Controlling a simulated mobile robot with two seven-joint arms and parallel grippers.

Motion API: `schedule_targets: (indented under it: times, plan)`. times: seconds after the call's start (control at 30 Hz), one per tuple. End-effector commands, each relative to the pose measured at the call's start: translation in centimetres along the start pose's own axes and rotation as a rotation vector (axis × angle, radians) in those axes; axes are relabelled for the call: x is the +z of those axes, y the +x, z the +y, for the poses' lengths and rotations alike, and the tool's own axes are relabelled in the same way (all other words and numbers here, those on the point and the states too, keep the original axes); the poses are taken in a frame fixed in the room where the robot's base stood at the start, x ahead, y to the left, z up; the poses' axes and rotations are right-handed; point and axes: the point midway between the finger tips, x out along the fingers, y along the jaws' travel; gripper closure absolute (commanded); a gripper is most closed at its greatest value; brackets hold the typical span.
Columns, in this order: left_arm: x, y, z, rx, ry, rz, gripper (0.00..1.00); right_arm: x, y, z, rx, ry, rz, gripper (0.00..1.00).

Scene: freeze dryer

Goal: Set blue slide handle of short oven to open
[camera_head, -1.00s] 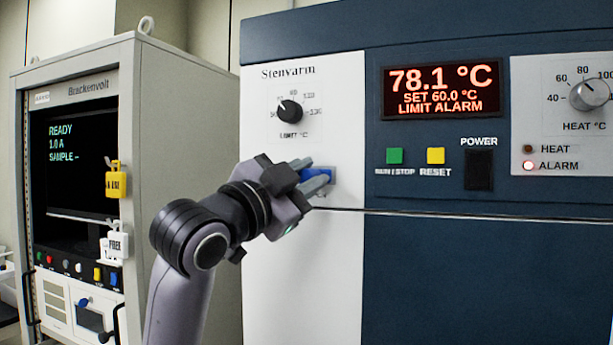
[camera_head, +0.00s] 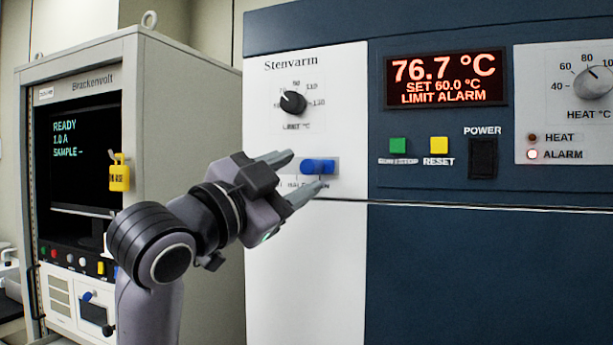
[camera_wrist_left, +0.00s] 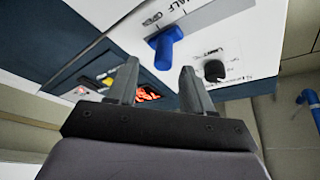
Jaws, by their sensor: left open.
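The blue slide handle (camera_head: 318,166) sits in a short horizontal slot plate low on the white panel of the Stenvarm oven. It stands at the right part of the plate, above the partly covered OPEN label; HALF is to the left. In the left wrist view the handle (camera_wrist_left: 165,47) juts out beside OPEN. My left gripper (camera_head: 307,170) is open and empty, its fingertips just left of the handle, one higher and one lower. In the left wrist view its fingers (camera_wrist_left: 158,75) are apart and the handle lies beyond the tips. My right gripper is not in view.
A LIMIT knob (camera_head: 293,103) is above the slot. The lit display (camera_head: 445,79) reads 76.7 °C, with green (camera_head: 398,146) and yellow (camera_head: 439,145) buttons below. The Brackenvolt cabinet (camera_head: 180,110) stands left, behind my arm. The panel below the slot is clear.

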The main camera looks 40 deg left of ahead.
Motion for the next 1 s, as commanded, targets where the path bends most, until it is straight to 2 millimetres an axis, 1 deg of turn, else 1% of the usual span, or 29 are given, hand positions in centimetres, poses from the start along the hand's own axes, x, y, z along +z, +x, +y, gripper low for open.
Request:
schedule_targets:
  times: [0.03, 0.1, 0.23, 0.83, 0.93, 0.97, 1.0]
  plan:
    - [0.1, -0.8, 0.1, -0.002, 0.003, 0.001, 0.49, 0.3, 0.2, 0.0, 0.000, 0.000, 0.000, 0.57]
    - [0.1, -1.6, 0.1, -0.001, 0.001, 0.000, 0.49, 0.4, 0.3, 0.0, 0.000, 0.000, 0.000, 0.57]
    - [0.1, -2.4, 0.1, 0.002, 0.000, -0.001, 0.49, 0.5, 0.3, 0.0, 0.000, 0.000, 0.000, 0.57]
    - [0.1, -2.5, 0.2, 0.004, -0.002, -0.003, 0.49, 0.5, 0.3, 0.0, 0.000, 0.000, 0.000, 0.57]
    - [1.0, -2.2, 1.3, 0.028, -0.015, -0.025, 0.49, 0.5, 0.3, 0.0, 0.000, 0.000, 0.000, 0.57]
    - [1.4, -2.1, 1.9, 0.040, -0.023, -0.037, 0.49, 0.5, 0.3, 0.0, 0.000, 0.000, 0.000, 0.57]
    - [2.3, -1.9, 3.0, 0.062, -0.037, -0.059, 0.49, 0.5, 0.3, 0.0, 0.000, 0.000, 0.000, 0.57]
